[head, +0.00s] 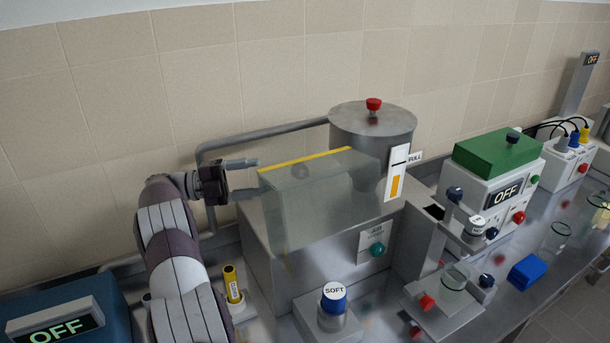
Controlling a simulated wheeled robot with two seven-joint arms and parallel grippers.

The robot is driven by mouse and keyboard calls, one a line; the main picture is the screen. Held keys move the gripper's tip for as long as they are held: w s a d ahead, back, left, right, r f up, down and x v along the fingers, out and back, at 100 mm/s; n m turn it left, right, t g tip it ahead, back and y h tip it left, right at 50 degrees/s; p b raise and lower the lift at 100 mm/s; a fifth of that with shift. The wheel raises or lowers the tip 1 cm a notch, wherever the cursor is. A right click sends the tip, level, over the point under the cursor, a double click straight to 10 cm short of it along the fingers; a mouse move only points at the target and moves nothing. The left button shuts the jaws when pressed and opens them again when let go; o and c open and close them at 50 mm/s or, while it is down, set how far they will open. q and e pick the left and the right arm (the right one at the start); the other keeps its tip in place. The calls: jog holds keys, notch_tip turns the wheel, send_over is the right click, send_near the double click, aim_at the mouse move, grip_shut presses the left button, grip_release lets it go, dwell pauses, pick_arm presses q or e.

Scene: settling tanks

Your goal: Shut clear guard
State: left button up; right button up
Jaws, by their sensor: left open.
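The clear guard (318,208) is a see-through, box-like cover with a yellow strip along its upper back edge. It stands over the top of a grey metal housing (262,250) in the middle of the view. I cannot tell from this view how far it is open. My left gripper (253,178) is at the guard's left side, near the left end of the yellow strip. Its two fingers are apart and point right, with nothing seen between them. I cannot tell whether a fingertip touches the guard. My right gripper is not in view.
A steel tank (372,135) with a red knob and a grey pipe (265,133) stand behind the guard. A teal knob (377,250) is on the housing front. A SOFT button (334,297) and a yellow cylinder (232,284) stand in front. A green-topped box (497,152) is right.

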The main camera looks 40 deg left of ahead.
pick_arm(q)
jog(key=p+x, duration=0.1)
jog(key=x, duration=0.2)
jog(key=p+x, duration=0.2)
jog(key=x, duration=0.2)
jog(key=p+x, duration=0.2)
jog(key=x, duration=0.2)
jog(key=shift+r, duration=0.25)
jog(key=shift+w+d+f, duration=0.2)
jog(key=shift+w, duration=0.1)
jog(key=shift+s, duration=0.1)
